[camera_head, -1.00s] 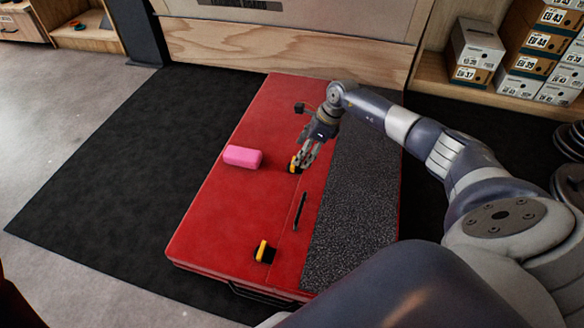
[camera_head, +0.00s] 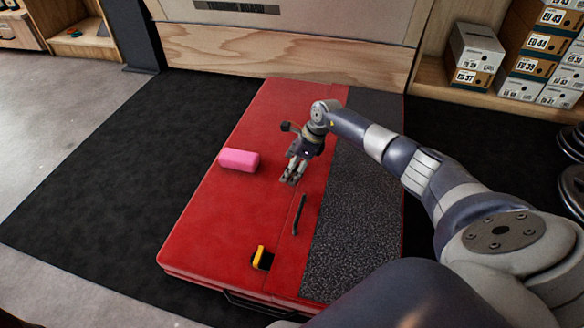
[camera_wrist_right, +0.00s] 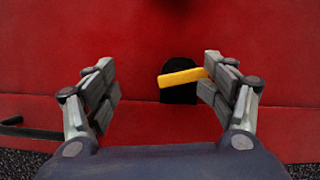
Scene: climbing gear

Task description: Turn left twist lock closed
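A red crash pad (camera_head: 215,205) lies on the floor with a yellow-and-black twist lock (camera_head: 262,258) near its front edge. My right gripper (camera_head: 291,178) is over the pad's far part. In the right wrist view my gripper (camera_wrist_right: 160,88) is open, with its fingers well apart. A second twist lock, with a yellow bar (camera_wrist_right: 182,77) on a black round base, shows between the fingers, close to the right one. The bar lies nearly level and slightly tilted. In the head view this lock is hidden behind my gripper. My left gripper is not in view.
A pink block (camera_head: 239,160) lies on the pad left of my right gripper. A black strap handle (camera_head: 299,214) lies between the two locks. A grey textured strip (camera_head: 350,225) runs along the right side. Shoe boxes (camera_head: 474,52) stand at the back right.

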